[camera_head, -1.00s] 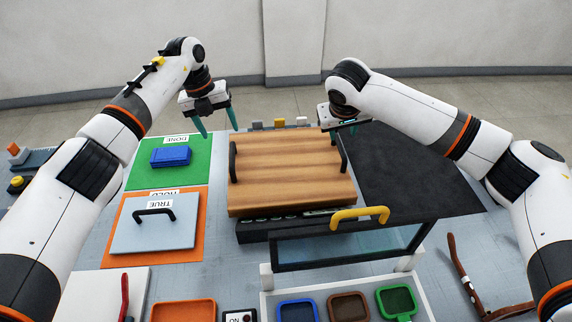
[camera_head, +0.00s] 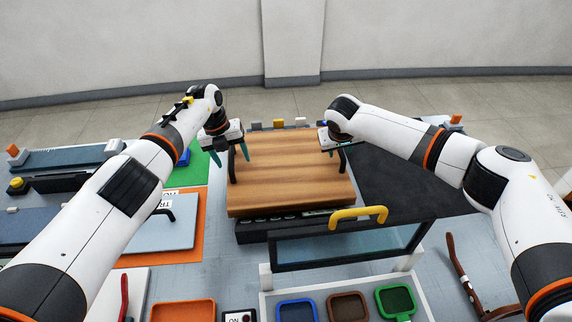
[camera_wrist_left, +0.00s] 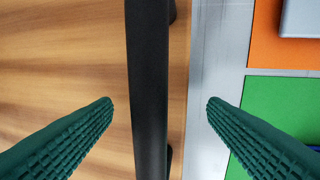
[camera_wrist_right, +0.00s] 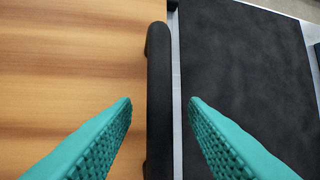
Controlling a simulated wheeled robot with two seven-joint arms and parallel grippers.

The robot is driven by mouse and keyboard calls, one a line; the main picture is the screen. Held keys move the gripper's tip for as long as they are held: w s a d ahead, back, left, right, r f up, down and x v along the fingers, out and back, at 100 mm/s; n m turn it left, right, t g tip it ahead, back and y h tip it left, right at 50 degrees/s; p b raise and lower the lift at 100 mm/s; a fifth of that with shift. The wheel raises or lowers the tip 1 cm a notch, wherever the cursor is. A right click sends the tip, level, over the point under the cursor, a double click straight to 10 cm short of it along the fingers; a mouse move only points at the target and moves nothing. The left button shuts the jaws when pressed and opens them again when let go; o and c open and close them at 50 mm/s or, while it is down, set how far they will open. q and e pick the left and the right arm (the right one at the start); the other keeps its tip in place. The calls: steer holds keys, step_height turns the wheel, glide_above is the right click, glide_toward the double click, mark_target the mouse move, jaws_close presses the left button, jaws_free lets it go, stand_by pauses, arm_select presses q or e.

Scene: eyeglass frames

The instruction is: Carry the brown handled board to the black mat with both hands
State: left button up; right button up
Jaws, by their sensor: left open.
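The brown handled board (camera_head: 285,180) lies in the middle of the table, with a black handle on its left and right edges. The black mat (camera_head: 405,180) lies flat to its right, bare where it shows. My left gripper (camera_head: 231,156) is open at the left handle (camera_wrist_left: 148,90); in the left wrist view its green fingers stand apart on either side of the handle. My right gripper (camera_head: 332,146) is at the right handle (camera_wrist_right: 159,100); in the right wrist view its fingers are open on either side of that handle. Neither gripper holds the board.
A dark box (camera_head: 254,231) sits at the board's front edge. A glass lid with a yellow handle (camera_head: 358,214) stands in front. A grey plate (camera_head: 150,232) lies on an orange mat at left. Small blocks (camera_head: 279,124) stand behind the board.

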arm_select(q)
steer(key=shift+f, duration=0.35)
arm_select(e)
steer(key=shift+w+f, duration=0.1)
steer(key=shift+f, duration=0.25)
arm_select(q)
steer(key=c, duration=0.7)
arm_select(e)
steer(key=shift+d, duration=0.1)
steer(key=c, duration=0.7)
arm_select(q)
steer(key=shift+s, duration=0.1)
steer(key=c, duration=0.3)
arm_select(e)
jaws_close()
arm_select(q)
jaws_close()
arm_select(e)
steer(key=shift+r, duration=0.1)
arm_select(q)
steer(key=shift+d+f, duration=0.1)
arm_select(e)
steer(key=shift+a, duration=0.2)
